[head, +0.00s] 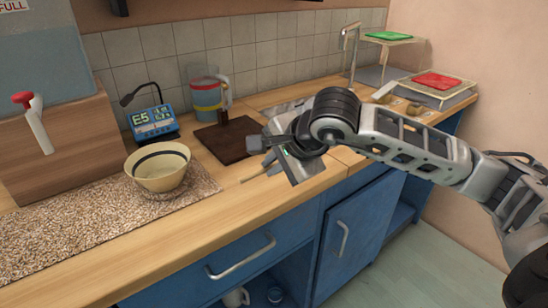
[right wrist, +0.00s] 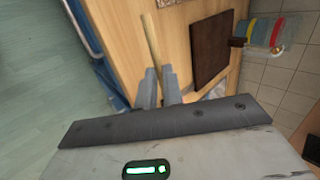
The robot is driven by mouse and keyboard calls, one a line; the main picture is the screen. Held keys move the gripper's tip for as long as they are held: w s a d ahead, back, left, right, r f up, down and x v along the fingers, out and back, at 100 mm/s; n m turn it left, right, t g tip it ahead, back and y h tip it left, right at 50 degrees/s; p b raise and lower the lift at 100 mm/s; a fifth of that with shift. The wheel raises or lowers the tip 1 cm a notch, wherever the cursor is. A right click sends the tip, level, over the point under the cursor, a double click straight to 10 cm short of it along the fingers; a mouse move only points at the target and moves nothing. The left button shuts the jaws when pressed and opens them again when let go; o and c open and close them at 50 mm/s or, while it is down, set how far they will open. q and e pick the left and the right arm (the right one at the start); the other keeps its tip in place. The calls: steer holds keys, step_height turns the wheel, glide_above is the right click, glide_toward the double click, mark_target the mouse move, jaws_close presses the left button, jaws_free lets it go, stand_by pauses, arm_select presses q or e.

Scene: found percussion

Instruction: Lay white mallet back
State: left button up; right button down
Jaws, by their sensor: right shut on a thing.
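My right gripper (head: 268,157) is over the front part of the wooden counter, its fingers partly hidden by the hand. In the right wrist view the fingers (right wrist: 156,88) are shut on a thin pale wooden stick (right wrist: 151,45), which looks like the mallet's handle. The stick's free end (head: 250,177) points left past the gripper in the head view. I cannot make out a white mallet head; that end is hidden behind the hand. I cannot tell whether the stick touches the counter. My left gripper is not in view.
A dark brown board (head: 210,143) lies behind the gripper, beside a clear jug (head: 208,82) with coloured bands. A cream bowl (head: 160,172) stands on a speckled mat (head: 90,225). A blue display (head: 153,121) stands behind it. Racks with green (head: 388,36) and red (head: 436,80) pads are right.

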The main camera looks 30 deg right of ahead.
mark_target(266, 198)
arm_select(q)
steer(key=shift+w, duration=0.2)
